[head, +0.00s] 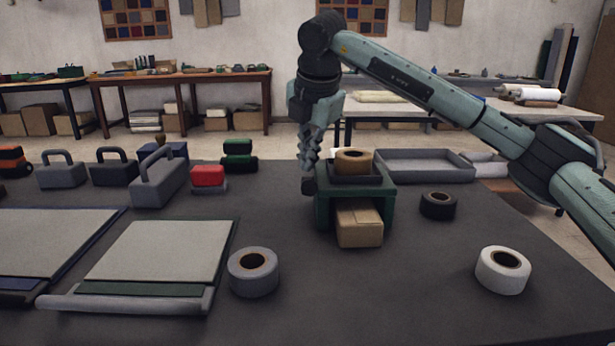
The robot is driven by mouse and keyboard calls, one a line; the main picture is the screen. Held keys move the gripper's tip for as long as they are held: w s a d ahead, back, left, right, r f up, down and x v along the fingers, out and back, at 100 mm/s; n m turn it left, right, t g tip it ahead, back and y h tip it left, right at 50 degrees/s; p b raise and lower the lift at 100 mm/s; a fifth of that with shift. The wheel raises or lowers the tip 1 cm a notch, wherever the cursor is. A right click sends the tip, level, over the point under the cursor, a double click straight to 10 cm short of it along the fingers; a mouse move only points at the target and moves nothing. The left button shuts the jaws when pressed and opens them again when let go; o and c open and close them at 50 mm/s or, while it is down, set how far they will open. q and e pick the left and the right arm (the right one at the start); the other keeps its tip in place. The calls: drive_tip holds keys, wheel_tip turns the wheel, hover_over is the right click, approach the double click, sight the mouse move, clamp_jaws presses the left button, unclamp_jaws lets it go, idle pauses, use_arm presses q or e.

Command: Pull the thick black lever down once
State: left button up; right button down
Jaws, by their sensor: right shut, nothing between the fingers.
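A dark green stand (325,208) sits mid-table, with a brown roll (353,160) in its top and a cardboard box (360,224) in its front opening. My right gripper (309,168) points down at the stand's left side, its fingers shut and empty. A small dark piece (308,187) shows right at the fingertips beside the stand. It may be the end of the black lever, but I cannot tell; no other lever is clear. Whether the fingers touch it is also unclear. My left gripper is out of view.
A grey tape roll (253,272), a black roll (438,206) and a white roll (502,270) stand around the stand. Grey handled blocks (158,180) and flat boards (160,250) fill the left. A grey tray (424,166) lies behind. The front right table is mostly clear.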

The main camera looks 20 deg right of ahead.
sight(307, 177)
drive_tip(key=shift+s+f+b, duration=0.2)
drive_tip(key=shift+f+b, duration=0.15)
drive_tip(key=shift+f, duration=0.15)
drive_tip(key=shift+s+f+b, duration=0.2)
drive_tip(key=shift+f+b, duration=0.1)
drive_tip(key=shift+f, duration=0.15)
idle(0.3)
drive_tip(key=shift+s+a+f+b, duration=0.15)
drive_tip(key=shift+s+f+b, duration=0.05)
drive_tip(key=shift+f+b, duration=0.2)
drive_tip(key=shift+s+a+f+b, duration=0.15)
drive_tip(key=shift+f+b, duration=0.2)
idle(0.7)
idle(0.5)
drive_tip(key=shift+w+r+p, duration=0.45)
drive_tip(key=shift+r+p, duration=0.35)
drive_tip(key=shift+r, duration=0.05)
drive_tip(key=shift+w+d+r+p, duration=0.1)
drive_tip(key=shift+w+r+p, duration=0.2)
drive_tip(key=shift+w+r, duration=0.1)
drive_tip(key=shift+d+r, duration=0.1)
drive_tip(key=shift+r, duration=0.05)
drive_tip(key=r+p, duration=0.1)
drive_tip(key=w+r+p, duration=0.1)
drive_tip(key=r, duration=0.1)
drive_tip(key=w+r+p, duration=0.1)
drive_tip(key=shift+d+r+p, duration=0.3)
drive_tip(key=shift+r+p, duration=0.05)
drive_tip(key=shift+r, duration=0.05)
